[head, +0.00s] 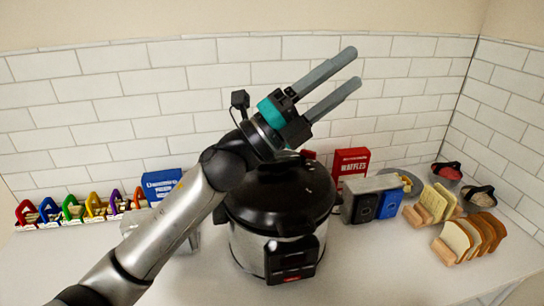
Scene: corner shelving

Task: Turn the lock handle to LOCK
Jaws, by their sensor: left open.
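A pressure cooker (250,252) with a steel body and a dark domed lid (285,198) stands on the counter in the middle of the head view. A red part (308,154) shows at the back of the lid. Whether this is the lock handle, and its position, I cannot tell. A dark panel (291,262) with red markings is on the cooker's front. My left gripper (352,68) is open and empty, raised above the cooker, its two grey fingers pointing up and right. My right gripper is not in view.
A toaster (362,200), a red waffles box (350,165) and wooden racks of bread (468,238) stand to the right. A blue box (160,184) and several coloured triangular holders (72,210) stand to the left. White tiled walls (190,77) close the back. The front counter (400,270) is clear.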

